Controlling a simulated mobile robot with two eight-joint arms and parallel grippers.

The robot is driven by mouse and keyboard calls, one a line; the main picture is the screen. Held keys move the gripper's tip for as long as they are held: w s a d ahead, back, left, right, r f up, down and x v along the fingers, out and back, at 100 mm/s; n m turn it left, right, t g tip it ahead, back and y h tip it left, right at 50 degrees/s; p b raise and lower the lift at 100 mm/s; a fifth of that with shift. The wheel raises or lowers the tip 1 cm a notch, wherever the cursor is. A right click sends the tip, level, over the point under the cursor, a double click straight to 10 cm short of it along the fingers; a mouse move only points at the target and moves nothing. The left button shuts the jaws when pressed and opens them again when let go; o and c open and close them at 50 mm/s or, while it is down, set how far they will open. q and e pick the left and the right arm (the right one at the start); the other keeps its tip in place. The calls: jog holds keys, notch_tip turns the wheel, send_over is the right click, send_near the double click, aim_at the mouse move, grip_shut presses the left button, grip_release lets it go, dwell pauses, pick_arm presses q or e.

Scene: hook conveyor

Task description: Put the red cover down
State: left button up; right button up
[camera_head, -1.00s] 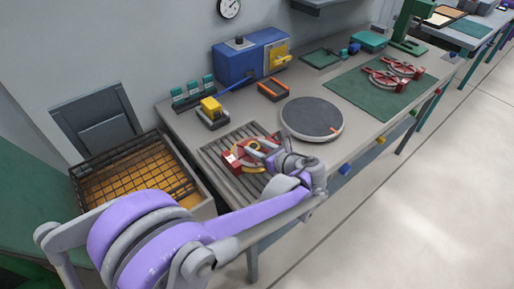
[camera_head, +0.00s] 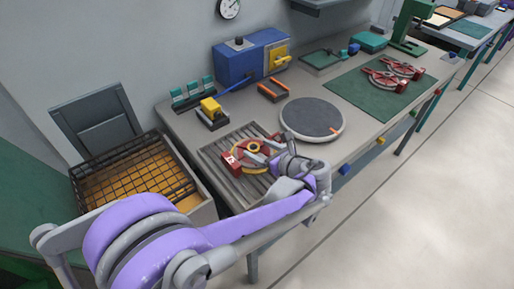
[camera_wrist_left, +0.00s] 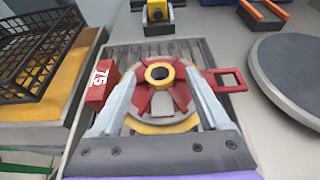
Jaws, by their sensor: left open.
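The red cover (camera_head: 233,161) lies on the slatted grey rack (camera_head: 213,155) at the near left end of the bench. In the left wrist view the cover (camera_wrist_left: 180,97) has red spokes, a yellow hub ring, a red block marked 75 on the left and a red loop handle on the right. A grey disc and a yellow rim show beneath the spokes. My left gripper (camera_wrist_left: 163,76) is open, its two fingers spread on either side of the hub, with nothing gripped. In the head view the left gripper (camera_head: 264,153) partly hides the cover's right side. My right gripper is not in view.
A round dark turntable (camera_head: 312,118) stands right of the rack. A black wire basket (camera_head: 130,175) over an orange surface is at the left. A yellow-topped block (camera_head: 211,108) and an orange-edged holder (camera_head: 273,89) stand behind. A green mat (camera_head: 350,95) bears two similar red-armed pieces.

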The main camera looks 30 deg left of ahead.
pick_arm(q)
jog(key=v, duration=1)
jog(key=shift+s+d, duration=0.2)
